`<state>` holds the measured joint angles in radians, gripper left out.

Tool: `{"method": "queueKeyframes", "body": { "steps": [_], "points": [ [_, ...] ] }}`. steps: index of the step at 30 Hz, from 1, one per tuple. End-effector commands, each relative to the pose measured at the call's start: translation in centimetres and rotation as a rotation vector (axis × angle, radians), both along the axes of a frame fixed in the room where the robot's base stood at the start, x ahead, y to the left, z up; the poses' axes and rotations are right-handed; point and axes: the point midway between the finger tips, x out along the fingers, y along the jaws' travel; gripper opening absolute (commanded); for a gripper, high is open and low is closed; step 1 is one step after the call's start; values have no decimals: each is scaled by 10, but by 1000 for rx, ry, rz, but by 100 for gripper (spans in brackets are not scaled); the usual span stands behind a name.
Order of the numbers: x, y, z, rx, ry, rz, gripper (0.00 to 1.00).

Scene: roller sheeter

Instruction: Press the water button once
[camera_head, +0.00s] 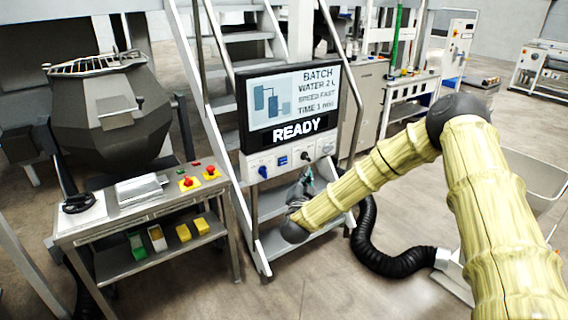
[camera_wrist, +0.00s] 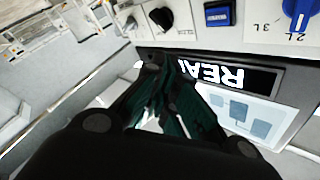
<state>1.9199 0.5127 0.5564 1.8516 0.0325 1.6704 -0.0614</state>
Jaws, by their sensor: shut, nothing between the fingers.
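The control panel (camera_head: 290,158) is a white strip under a screen (camera_head: 290,103) that reads BATCH, WATER 2 L, SPEED FAST, TIME and READY. On the panel is a square blue button (camera_head: 283,160), with a blue knob (camera_head: 262,171) to its left and a black knob (camera_head: 304,155) to its right. The wrist view is upside down and shows the blue button (camera_wrist: 218,14), the blue knob (camera_wrist: 298,12) by 2L and 3L marks, and the black knob (camera_wrist: 161,18). My gripper (camera_wrist: 168,62) is shut and empty, apart from the blue button and close to the black knob's side.
Metal stairs (camera_head: 225,75) stand behind the screen. A side table (camera_head: 140,205) with red buttons and yellow and green blocks is at the left, beside a grey mixing vessel (camera_head: 110,110). A black hose (camera_head: 385,255) lies on the floor.

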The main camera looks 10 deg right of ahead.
Motion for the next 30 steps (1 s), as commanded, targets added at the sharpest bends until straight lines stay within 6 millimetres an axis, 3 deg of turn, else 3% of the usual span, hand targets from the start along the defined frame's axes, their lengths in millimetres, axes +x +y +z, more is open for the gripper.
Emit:
{"method": "queueKeyframes", "body": {
  "steps": [21,30],
  "points": [
    [66,25,-2,-1,-1,2,0],
    [80,29,-1,0,1,1,0]
  ]
}}
